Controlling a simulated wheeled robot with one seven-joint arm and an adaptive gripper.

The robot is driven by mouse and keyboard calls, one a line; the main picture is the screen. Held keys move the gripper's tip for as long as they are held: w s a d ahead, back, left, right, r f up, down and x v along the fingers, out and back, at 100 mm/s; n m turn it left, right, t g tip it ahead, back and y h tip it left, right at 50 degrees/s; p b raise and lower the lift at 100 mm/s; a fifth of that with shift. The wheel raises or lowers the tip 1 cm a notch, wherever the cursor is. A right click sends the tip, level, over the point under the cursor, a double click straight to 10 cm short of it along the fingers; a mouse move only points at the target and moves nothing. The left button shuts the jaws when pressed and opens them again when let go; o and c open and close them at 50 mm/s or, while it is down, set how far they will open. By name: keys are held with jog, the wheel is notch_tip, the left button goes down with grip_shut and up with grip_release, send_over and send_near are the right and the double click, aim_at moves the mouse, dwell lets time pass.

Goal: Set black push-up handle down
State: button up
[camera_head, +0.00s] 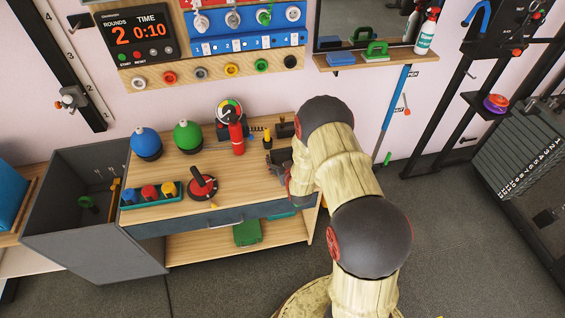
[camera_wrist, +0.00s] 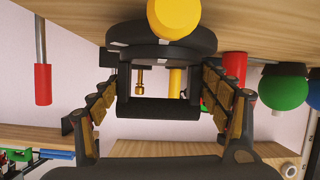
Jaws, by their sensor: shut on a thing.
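The black push-up handle shows in the wrist view, with its dark grip bar (camera_wrist: 158,107) between my fingers and its round black base (camera_wrist: 150,40) beyond. My gripper (camera_wrist: 158,110) is shut on the bar. The wrist view is upside down, so the wooden bench top (camera_wrist: 80,12) is at the top of the picture. The base is close to the bench top; I cannot tell whether it touches. In the head view my gripper (camera_head: 279,162) is over the right end of the bench top (camera_head: 230,185), and my arm partly hides that area.
A red cylinder (camera_head: 237,138), green ball (camera_head: 187,136) and blue ball (camera_head: 146,142) stand along the back of the bench. A red round device (camera_head: 203,186) and a teal tray (camera_head: 150,203) with coloured pegs stand in front. A grey bin (camera_head: 75,210) adjoins the left end.

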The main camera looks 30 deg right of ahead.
jog(key=shift+w+f, duration=0.1)
jog(key=shift+f, duration=0.6)
jog(key=shift+f+b, duration=0.15)
jog(key=shift+b, duration=0.2)
jog(key=o, duration=2.1)
